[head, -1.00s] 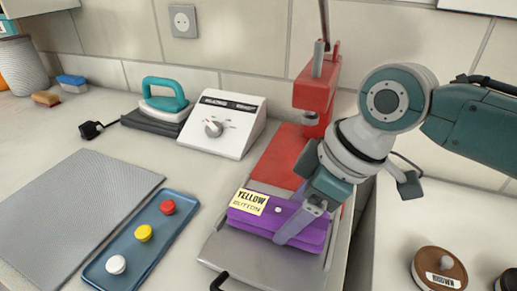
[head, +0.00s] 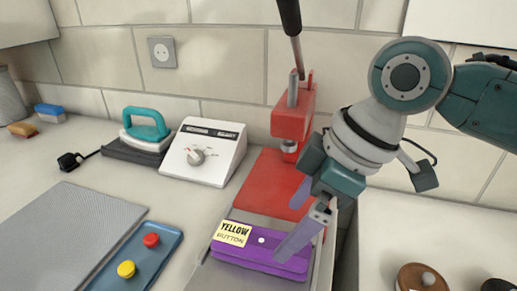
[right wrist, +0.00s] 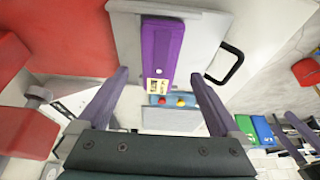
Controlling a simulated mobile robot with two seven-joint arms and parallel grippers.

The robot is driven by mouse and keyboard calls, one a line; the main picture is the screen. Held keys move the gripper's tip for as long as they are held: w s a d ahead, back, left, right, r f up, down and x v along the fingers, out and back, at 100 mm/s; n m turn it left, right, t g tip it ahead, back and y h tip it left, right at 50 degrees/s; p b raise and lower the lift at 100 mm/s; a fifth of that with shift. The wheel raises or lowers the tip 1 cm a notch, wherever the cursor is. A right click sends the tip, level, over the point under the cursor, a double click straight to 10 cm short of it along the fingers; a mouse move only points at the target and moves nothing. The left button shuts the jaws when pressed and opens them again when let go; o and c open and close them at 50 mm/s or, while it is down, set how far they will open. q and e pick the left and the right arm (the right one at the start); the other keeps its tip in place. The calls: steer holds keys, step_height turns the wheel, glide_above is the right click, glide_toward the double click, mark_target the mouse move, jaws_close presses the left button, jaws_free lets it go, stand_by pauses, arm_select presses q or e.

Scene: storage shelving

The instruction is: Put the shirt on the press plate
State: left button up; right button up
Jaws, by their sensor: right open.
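The shirt (head: 258,262) is a folded purple bundle with a "YELLOW BUTTON" label and a small white button. It lies flat on the grey metal press plate (head: 208,277), in front of the red press (head: 293,110). My right gripper (head: 287,230) is open at the shirt's right end, its fingers overlapping it in the head view. In the right wrist view the shirt (right wrist: 162,45) shows beyond and between the two spread fingers (right wrist: 160,73), with nothing held. The plate (right wrist: 212,35) is also visible there with its black handle. My left gripper is not in view.
A blue tray (head: 105,274) with red and yellow buttons and a grey mat (head: 65,230) lie left of the plate. A white control box (head: 202,152) and a teal iron (head: 147,128) stand behind. Brown round containers (head: 420,280) are at right.

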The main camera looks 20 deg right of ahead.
steer(key=v, duration=0.6)
steer(key=s+a+f+m, duration=0.3)
steer(key=s+a+f, duration=0.15)
steer(key=s, duration=0.45)
steer(key=s+d+f+m+t+h, duration=0.1)
steer(key=s+d+m+h, duration=0.2)
steer(key=s+d+m, duration=0.3)
steer(key=s+d, duration=0.1)
steer(key=s, duration=0.2)
steer(key=shift+d+h, duration=0.3)
steer(key=shift+f, duration=0.1)
